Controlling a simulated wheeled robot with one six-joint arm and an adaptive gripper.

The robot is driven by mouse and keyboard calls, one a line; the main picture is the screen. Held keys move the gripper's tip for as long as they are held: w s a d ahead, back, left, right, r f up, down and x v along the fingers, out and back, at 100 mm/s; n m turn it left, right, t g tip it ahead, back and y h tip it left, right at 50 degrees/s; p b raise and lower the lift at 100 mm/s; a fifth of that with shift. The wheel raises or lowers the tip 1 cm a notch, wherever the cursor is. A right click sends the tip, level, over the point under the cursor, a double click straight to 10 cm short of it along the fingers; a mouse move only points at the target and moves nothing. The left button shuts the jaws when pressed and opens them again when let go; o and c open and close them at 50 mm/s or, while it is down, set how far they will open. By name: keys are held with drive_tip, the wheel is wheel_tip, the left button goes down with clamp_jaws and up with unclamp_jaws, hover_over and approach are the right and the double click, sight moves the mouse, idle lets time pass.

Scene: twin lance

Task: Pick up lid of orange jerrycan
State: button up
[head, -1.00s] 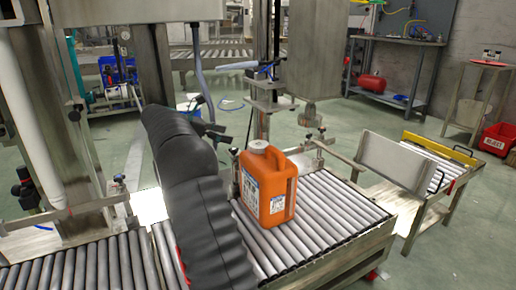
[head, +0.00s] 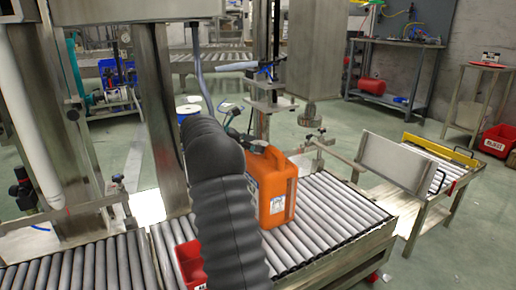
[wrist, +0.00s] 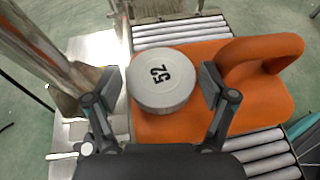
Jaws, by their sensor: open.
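The orange jerrycan (head: 277,195) stands upright on the roller conveyor, partly hidden by my arm in the head view. In the wrist view the jerrycan (wrist: 260,95) lies below my gripper, its handle to the right. Its round grey lid (wrist: 161,88) is marked "52" and sits on the can. My gripper (wrist: 161,86) is open, one finger left and one right of the lid, with small gaps showing. I cannot tell the fingers' exact height against the lid. In the head view my arm hides the lid.
The roller conveyor (head: 335,215) has bare rollers right of the can. A metal post stands left of the can in the wrist view (wrist: 45,45). A red bin (head: 190,262) shows beside my arm. A metal stand (head: 308,118) is behind the can.

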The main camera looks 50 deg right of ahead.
drive_tip(key=shift+s+d+f, duration=0.3)
drive_tip(key=shift+d, duration=0.25)
drive_tip(key=shift+c, duration=0.3)
drive_tip(key=c, duration=0.6)
drive_tip(key=shift+r, duration=0.1)
drive_tip(key=shift+c, duration=0.2)
